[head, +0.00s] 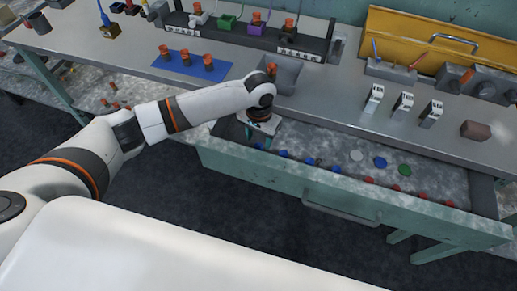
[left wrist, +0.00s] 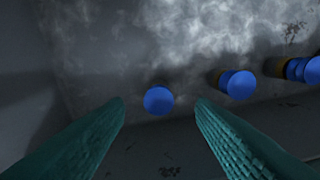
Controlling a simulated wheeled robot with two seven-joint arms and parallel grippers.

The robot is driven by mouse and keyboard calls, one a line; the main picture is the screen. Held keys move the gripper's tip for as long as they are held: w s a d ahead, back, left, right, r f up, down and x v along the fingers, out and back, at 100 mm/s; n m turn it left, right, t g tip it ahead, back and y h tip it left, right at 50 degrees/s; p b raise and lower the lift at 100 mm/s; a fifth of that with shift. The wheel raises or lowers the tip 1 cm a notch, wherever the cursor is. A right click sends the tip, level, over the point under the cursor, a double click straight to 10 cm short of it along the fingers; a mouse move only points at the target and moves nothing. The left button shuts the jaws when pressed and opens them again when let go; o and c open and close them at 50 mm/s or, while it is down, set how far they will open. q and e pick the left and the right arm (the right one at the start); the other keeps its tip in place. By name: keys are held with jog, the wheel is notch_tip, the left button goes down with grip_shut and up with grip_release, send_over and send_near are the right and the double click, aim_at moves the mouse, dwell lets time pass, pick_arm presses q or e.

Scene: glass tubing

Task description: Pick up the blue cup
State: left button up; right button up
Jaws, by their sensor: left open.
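My left gripper (head: 258,138) points down into the left end of the open drawer. In the left wrist view its two teal fingers (left wrist: 159,103) are apart, with nothing held between them. A round blue cup (left wrist: 158,100) shows between the fingertips, apart from both; its depth below them is hard to judge. A second blue piece (left wrist: 238,85) lies just right of it, and more blue ones (left wrist: 298,69) sit at the right edge. In the head view a small blue piece (head: 283,154) lies right of the gripper; the arm may hide the nearest one.
The drawer front (head: 330,192) and left wall stand close around the gripper. The drawer also holds a blue disc (head: 380,162), a green disc (head: 404,170), a pale disc (head: 356,155) and several red pieces. Above is the bench with a blue mat (head: 222,72) and a grey bin (head: 283,75).

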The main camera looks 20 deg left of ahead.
aim_at(258, 146)
pick_arm(q)
notch_tip(258, 146, down, 5)
jog(key=c, duration=1)
